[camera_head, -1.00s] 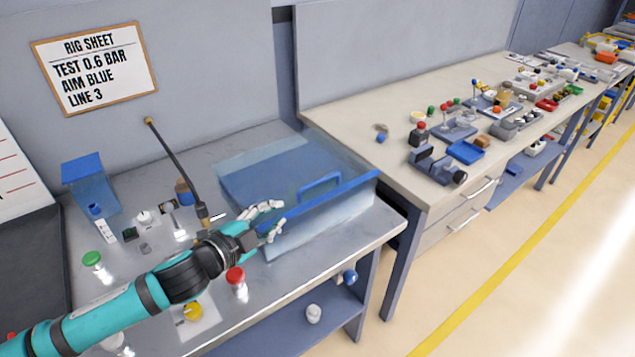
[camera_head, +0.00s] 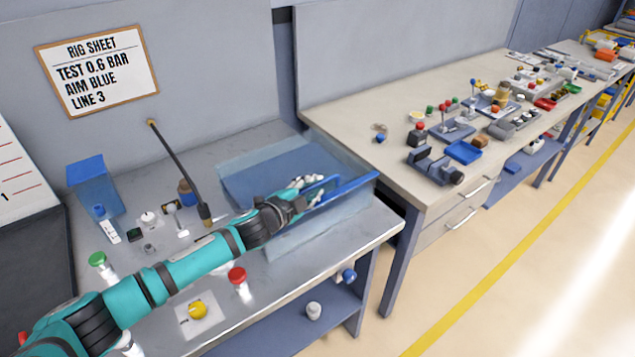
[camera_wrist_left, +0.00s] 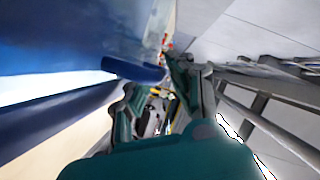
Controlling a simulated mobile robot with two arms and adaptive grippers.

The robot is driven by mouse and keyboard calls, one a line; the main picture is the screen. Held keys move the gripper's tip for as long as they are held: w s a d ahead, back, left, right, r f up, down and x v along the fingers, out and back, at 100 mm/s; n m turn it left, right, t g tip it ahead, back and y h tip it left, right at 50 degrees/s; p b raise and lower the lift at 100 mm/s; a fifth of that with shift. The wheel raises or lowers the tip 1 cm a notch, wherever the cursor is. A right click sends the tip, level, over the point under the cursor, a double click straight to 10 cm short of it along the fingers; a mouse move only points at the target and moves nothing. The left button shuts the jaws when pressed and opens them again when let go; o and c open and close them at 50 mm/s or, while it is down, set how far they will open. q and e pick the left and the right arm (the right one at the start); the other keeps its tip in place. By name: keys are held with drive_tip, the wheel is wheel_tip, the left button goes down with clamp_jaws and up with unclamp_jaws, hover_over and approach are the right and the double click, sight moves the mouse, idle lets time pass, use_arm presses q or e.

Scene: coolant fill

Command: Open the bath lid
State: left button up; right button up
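The bath (camera_head: 300,229) is a clear, blue-tinted box on the metal bench. Its lid (camera_head: 352,191) has a blue front edge and a raised blue handle (camera_head: 326,184). The lid looks down, though my arm covers part of its front. My left gripper (camera_head: 314,181) is over the lid at the handle. In the left wrist view its fingers (camera_wrist_left: 155,98) stand apart, with a blue bar (camera_wrist_left: 135,70) close to the left finger. I cannot tell whether they touch. My right gripper is not in view.
A dark wand (camera_head: 180,170) stands left of the bath. A red knob (camera_head: 237,276), a yellow knob (camera_head: 198,311) and a green knob (camera_head: 97,259) are on the bench near my arm. A blue-lidded box (camera_head: 92,185) stands at the left. Another bench (camera_head: 400,110) adjoins at the right.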

use_arm(q)
drive_tip(key=shift+x, duration=1.1)
clamp_jaws()
